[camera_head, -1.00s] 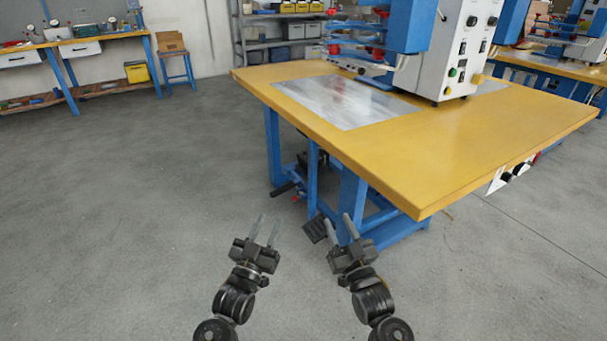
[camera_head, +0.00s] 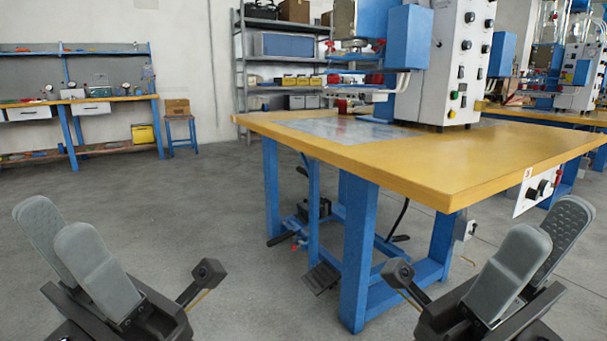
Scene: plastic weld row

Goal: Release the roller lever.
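The welding machine stands on the yellow-topped table (camera_head: 400,165), with a white control box (camera_head: 452,80) and a blue head (camera_head: 404,48). Red-tipped parts and rods (camera_head: 362,58) show at its left side, but they are too small for me to tell which, if any, is the roller lever. My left gripper (camera_head: 60,228) is at the lower left, its two grey fingers apart and empty. My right gripper (camera_head: 550,228) is at the lower right, its fingers also apart and empty. Both are in front of the table, touching nothing visible.
Under the table are blue legs (camera_head: 358,250), a foot pedal (camera_head: 322,278) and a dark unit (camera_head: 313,212). A switch box (camera_head: 538,190) hangs at the table's right edge. A shelf (camera_head: 285,55) and workbench (camera_head: 85,100) stand behind. Floor at left is clear.

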